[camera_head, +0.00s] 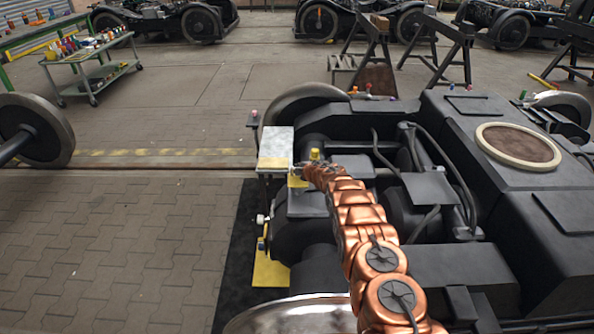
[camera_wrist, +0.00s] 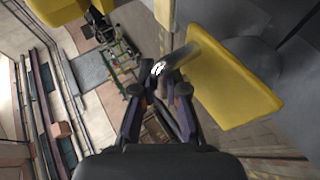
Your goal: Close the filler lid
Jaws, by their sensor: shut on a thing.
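In the wrist view, my gripper (camera_wrist: 159,80) is shut on a short grey rod (camera_wrist: 182,57) that points toward a yellow plate (camera_wrist: 232,82). The rod seems joined to this plate, which may be the filler lid, but the joint is not clear. The plate stands tilted at the right, beside the fingers. In the head view my arm reaches a small yellow part (camera_head: 297,181) below a pale box (camera_head: 275,143) at the bogie's left edge. My fingers are too small and covered to make out there. A lid's opening is not clearly visible.
The dark bogie (camera_head: 460,190) fills the right side, with hoses and a yellow cap (camera_head: 314,154) close to my arm. Another yellow part (camera_wrist: 62,10) shows at the wrist view's top left. A tool trolley (camera_head: 92,72) stands far left. The paved floor at left is clear.

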